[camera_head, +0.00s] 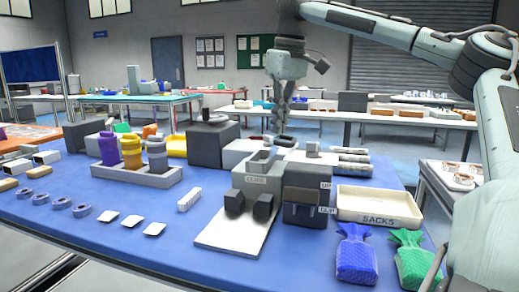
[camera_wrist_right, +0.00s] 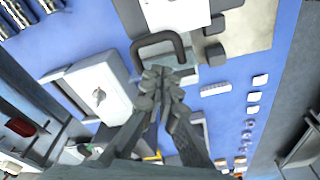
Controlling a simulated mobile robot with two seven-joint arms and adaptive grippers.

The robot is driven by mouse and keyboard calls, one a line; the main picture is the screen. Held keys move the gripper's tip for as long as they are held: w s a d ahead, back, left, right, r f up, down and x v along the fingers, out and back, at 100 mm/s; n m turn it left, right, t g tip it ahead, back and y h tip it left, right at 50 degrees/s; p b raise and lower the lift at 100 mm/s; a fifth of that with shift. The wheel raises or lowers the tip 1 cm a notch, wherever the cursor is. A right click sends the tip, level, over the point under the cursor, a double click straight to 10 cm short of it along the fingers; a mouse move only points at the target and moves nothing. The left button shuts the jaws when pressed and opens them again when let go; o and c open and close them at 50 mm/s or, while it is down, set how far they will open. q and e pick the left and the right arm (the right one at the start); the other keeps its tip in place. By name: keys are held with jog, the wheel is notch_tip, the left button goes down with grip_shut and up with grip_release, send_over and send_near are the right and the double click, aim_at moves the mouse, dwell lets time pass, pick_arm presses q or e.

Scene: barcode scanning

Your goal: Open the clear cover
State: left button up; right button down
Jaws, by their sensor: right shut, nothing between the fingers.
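The grey labelled box (camera_head: 257,182) stands near the middle of the blue table; its small lettering is hard to read. On its top is a small open-looking part (camera_head: 262,156), and I cannot tell whether a clear cover lies over it. My right gripper (camera_head: 278,128) points down just behind and above this box, shut and empty. In the right wrist view the shut fingertips (camera_wrist_right: 160,76) are just beside a dark U-shaped handle (camera_wrist_right: 158,37); I cannot tell whether they touch it. My left gripper is not in view.
A white board (camera_head: 234,232) with dark blocks lies in front. A dark box (camera_head: 307,194) and the SACKS tray (camera_head: 378,207) are to the right, with blue (camera_head: 357,257) and green (camera_head: 413,262) sacks nearer. A bottle rack (camera_head: 137,178) stands left.

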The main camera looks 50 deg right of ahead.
jog(key=shift+w+r, duration=0.15)
notch_tip(320, 180, up, 9)
dwell(0.7)
dwell(0.4)
jog(key=shift+a, duration=0.1)
